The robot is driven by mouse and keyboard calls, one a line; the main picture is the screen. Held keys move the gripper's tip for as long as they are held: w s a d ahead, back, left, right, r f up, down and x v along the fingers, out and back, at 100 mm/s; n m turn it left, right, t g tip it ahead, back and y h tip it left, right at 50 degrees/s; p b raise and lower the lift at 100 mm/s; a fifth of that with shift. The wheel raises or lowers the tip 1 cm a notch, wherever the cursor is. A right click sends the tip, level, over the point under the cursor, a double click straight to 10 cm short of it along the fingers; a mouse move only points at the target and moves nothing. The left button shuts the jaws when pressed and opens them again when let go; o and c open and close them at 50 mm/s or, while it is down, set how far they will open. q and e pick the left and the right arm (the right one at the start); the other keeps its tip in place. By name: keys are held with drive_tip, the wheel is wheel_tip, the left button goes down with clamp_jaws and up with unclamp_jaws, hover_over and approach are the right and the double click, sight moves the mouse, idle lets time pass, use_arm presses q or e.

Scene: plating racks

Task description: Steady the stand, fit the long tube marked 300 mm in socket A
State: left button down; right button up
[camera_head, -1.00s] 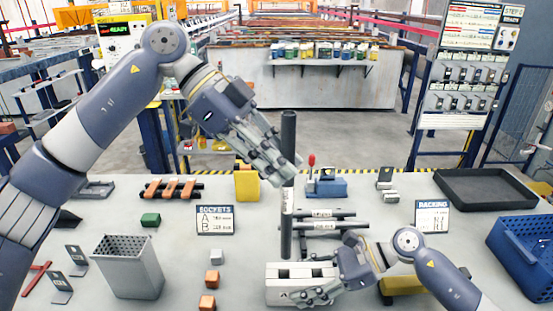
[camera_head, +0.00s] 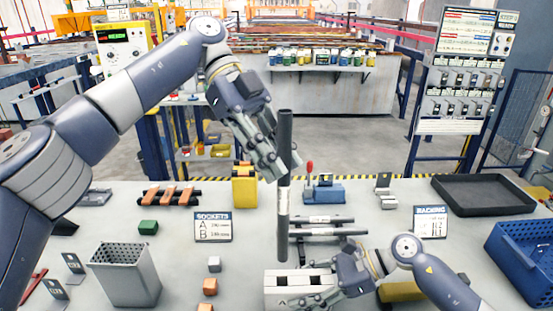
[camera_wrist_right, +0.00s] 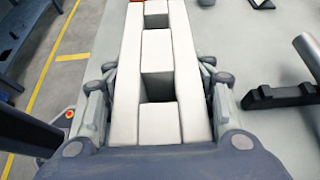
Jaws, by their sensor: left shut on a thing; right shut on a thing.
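A long dark tube (camera_head: 284,222) with a pale label stands upright in the head view. My left gripper (camera_head: 280,163) is shut around its upper part. The tube's lower end shows at the back edge of the white stand (camera_head: 272,292); the wrist view shows no tube in the stand's openings. My right gripper (camera_head: 325,283) is shut on the stand at the front of the table. In the right wrist view my fingers (camera_wrist_right: 156,82) lie along both sides of the stand (camera_wrist_right: 128,78), which has two square openings. The sockets sign (camera_head: 213,227) shows A and B.
More dark tubes (camera_head: 325,231) lie on a rack behind the stand. A perforated grey bin (camera_head: 125,275) stands left, a blue crate (camera_head: 520,255) and a black tray (camera_head: 485,195) right. Small blocks (camera_head: 210,286) lie left of the stand.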

use_arm(q)
drive_tip(key=shift+f, duration=2.9)
wheel_tip(320, 180, down, 8)
drive_tip(key=shift+r, duration=0.25)
idle(2.1)
drive_tip(key=c, duration=1.4)
unclamp_jaws()
drive_tip(key=shift+v, duration=3.75)
use_arm(e)
drive_tip(key=o, duration=1.3)
